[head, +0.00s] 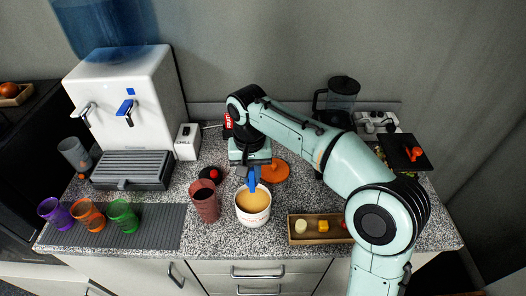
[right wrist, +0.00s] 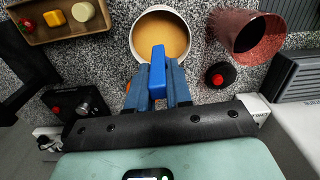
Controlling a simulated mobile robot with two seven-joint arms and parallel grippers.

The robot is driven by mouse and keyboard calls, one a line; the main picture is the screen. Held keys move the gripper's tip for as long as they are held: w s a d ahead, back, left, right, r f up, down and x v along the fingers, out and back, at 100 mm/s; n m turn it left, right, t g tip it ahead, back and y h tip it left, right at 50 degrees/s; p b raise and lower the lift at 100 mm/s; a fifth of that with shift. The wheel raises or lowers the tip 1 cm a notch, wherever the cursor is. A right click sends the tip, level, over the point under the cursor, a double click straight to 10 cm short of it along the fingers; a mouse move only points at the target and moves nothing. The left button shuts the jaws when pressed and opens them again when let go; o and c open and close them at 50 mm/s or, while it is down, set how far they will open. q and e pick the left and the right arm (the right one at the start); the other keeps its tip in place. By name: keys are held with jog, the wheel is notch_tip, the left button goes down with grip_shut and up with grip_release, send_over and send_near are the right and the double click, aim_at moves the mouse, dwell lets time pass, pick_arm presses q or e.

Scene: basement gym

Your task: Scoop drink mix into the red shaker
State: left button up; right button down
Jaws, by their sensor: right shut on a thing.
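The red shaker (head: 204,202) is a dark red see-through cup, open at the top, just left of the tub; it also shows in the right wrist view (right wrist: 232,38). The white tub (head: 253,217) holds tan drink mix (head: 253,201), seen from above in the right wrist view (right wrist: 160,32). My right gripper (head: 250,171) is above the tub's back edge, shut on a blue scoop (right wrist: 157,70) by its handle. The scoop reaches over the mix; whether its lower end touches the mix I cannot tell. My left gripper is not in view.
A black lid with a red cap (head: 209,173) lies behind the shaker, and an orange disc (head: 275,171) behind the tub. A wooden tray (head: 318,239) with small items is right. Purple, orange and green cups (head: 123,215) stand left. A water dispenser (head: 128,95) is back left.

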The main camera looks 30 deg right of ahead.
aim_at(252, 191)
jog(key=shift+s+a+f, duration=0.15)
jog(key=shift+s+f, duration=0.15)
jog(key=shift+s, duration=0.15)
jog(key=shift+a+f+b, duration=0.15)
jog(key=shift+f+b, duration=0.6)
jog(key=shift+f, duration=0.1)
jog(key=shift+f+b, duration=2.25)
jog(key=shift+f, duration=1.5)
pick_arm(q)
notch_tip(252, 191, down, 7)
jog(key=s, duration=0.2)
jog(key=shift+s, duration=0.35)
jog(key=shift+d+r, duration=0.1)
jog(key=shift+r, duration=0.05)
pick_arm(e)
jog(key=shift+r, duration=0.1)
notch_tip(252, 191, up, 5)
jog(key=p, duration=0.4)
jog(key=shift+r+p, duration=1.65)
jog(key=shift+r, duration=0.35)
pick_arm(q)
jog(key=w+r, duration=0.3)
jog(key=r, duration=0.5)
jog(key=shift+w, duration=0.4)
pick_arm(e)
jog(key=shift+w, duration=0.1)
jog(key=shift+f, duration=0.1)
